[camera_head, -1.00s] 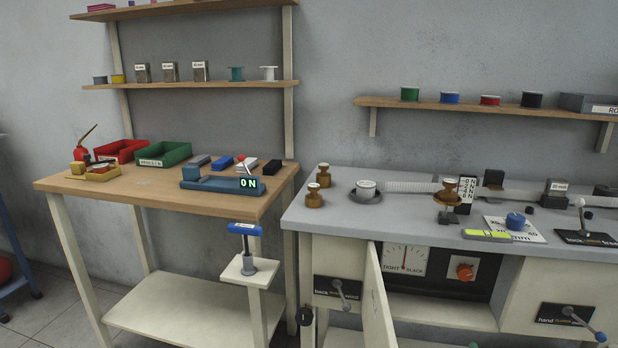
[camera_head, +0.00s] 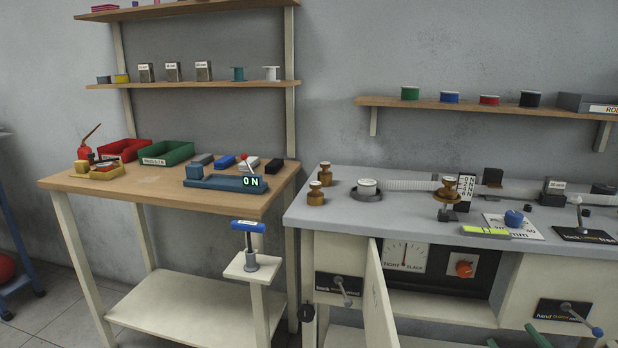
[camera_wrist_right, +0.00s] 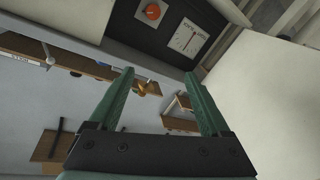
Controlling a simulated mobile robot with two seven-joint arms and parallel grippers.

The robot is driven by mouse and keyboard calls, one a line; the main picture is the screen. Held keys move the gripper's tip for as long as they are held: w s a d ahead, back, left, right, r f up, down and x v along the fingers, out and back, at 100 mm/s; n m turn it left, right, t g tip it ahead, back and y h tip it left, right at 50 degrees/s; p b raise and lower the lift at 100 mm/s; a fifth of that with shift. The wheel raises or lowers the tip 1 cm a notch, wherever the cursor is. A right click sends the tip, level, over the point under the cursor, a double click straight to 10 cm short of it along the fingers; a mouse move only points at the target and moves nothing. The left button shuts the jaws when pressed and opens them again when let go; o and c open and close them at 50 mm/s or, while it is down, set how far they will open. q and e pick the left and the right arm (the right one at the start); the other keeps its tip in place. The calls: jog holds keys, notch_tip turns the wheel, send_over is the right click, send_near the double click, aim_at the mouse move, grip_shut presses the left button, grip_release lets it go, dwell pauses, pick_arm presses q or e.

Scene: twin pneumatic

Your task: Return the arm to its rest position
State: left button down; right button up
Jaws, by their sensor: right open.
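My right gripper (camera_head: 512,336) shows only as green fingertips at the bottom right edge of the head view, in front of the grey-topped bench (camera_head: 400,226). In the right wrist view its two green fingers (camera_wrist_right: 159,73) stand wide apart with nothing between them. The rest of my right arm is out of the head view. My left gripper is in neither view.
A cabinet door (camera_head: 378,300) stands open under the bench. Levers at the front (camera_head: 342,290) and right front (camera_head: 580,318) stick out. A wooden table (camera_head: 120,188) with bins and a blue device stands left. A blue-handled tool (camera_head: 248,228) stands on a small post.

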jog(key=s+a+f+g+y, duration=0.1)
jog(key=s+a+f, duration=0.1)
jog(key=s+a, duration=0.45)
jog(key=s+a+f+g+y, duration=0.1)
jog(key=s+a+f+y, duration=0.15)
jog(key=a, duration=0.65)
jog(key=s+a+f+g+y, duration=0.1)
jog(key=s+a+f, duration=0.1)
jog(key=s+a, duration=0.45)
pick_arm(q)
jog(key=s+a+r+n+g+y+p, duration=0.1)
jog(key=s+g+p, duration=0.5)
jog(key=p, duration=1.5)
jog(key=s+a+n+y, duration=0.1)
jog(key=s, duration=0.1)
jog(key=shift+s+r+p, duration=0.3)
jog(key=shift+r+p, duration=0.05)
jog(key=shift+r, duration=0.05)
pick_arm(e)
jog(key=s+r+m+g+h, duration=0.2)
jog(key=s+m+g, duration=0.1)
jog(key=s+g, duration=0.2)
jog(key=shift+s+d+g+h, duration=0.15)
jog(key=shift+s+g+h, duration=0.2)
jog(key=shift+s, duration=0.35)
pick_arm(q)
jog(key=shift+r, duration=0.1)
pick_arm(e)
jog(key=shift+r, duration=0.1)
